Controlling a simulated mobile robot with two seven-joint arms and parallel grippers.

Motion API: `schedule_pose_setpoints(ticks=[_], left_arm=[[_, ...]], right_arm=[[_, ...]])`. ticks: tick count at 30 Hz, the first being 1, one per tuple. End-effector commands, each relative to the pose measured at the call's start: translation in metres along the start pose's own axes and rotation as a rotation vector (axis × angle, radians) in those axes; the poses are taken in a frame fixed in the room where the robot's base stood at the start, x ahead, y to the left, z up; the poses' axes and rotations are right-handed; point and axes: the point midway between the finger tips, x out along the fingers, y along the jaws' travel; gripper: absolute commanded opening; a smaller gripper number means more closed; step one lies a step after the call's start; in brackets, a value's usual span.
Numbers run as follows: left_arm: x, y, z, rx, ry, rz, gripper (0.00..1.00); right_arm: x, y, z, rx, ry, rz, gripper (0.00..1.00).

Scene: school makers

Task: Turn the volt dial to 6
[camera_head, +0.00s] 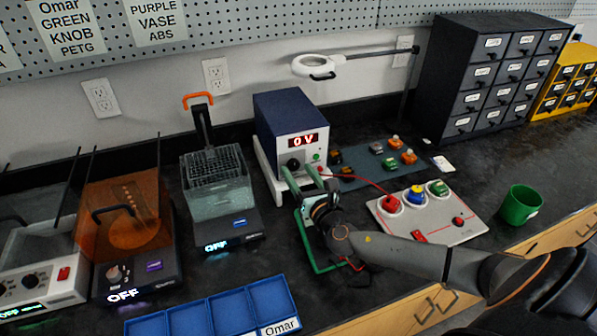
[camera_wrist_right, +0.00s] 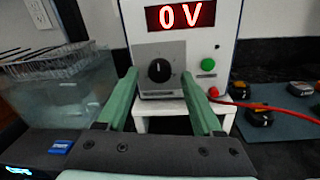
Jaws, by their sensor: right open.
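The power supply (camera_head: 288,115) is a blue and white box on a white stand. Its red display (camera_head: 303,141) reads 0 V. The black volt dial (camera_head: 294,164) sits below the display; in the right wrist view the dial (camera_wrist_right: 160,70) has its light pointer mark near the top. My right gripper (camera_head: 303,178) is open in front of the panel. In the right wrist view the green fingers (camera_wrist_right: 163,95) stand apart on either side of the dial and a little below it, with nothing between them. My left gripper is not in view.
A green button (camera_wrist_right: 208,65) and a red lead (camera_wrist_right: 265,106) are right of the dial. A clear tank (camera_head: 217,180) stands left. A panel with coloured knobs (camera_head: 428,212), a green cup (camera_head: 520,205) and blue bins (camera_head: 225,312) are nearby.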

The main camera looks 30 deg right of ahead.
Motion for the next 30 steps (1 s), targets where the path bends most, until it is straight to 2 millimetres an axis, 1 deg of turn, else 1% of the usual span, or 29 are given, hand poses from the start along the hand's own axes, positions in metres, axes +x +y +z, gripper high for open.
schedule_pose_setpoints(ticks=[3, 11, 27, 29, 30], left_arm=[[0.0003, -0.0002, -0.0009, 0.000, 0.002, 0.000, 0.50], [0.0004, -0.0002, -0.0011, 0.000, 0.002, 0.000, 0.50], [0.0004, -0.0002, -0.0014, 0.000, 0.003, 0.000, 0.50], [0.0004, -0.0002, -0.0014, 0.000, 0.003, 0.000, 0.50], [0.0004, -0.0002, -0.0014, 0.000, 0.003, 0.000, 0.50]], right_arm=[[0.0045, 0.0003, -0.0002, 0.001, 0.001, 0.000, 0.68], [0.0050, 0.0004, -0.0003, 0.001, 0.001, 0.001, 0.68], [0.0048, 0.0001, -0.0002, 0.000, 0.001, 0.000, 0.07], [0.0048, 0.0001, -0.0002, 0.000, 0.001, 0.000, 0.00], [0.0048, 0.0001, -0.0002, 0.000, 0.001, 0.000, 0.00]])
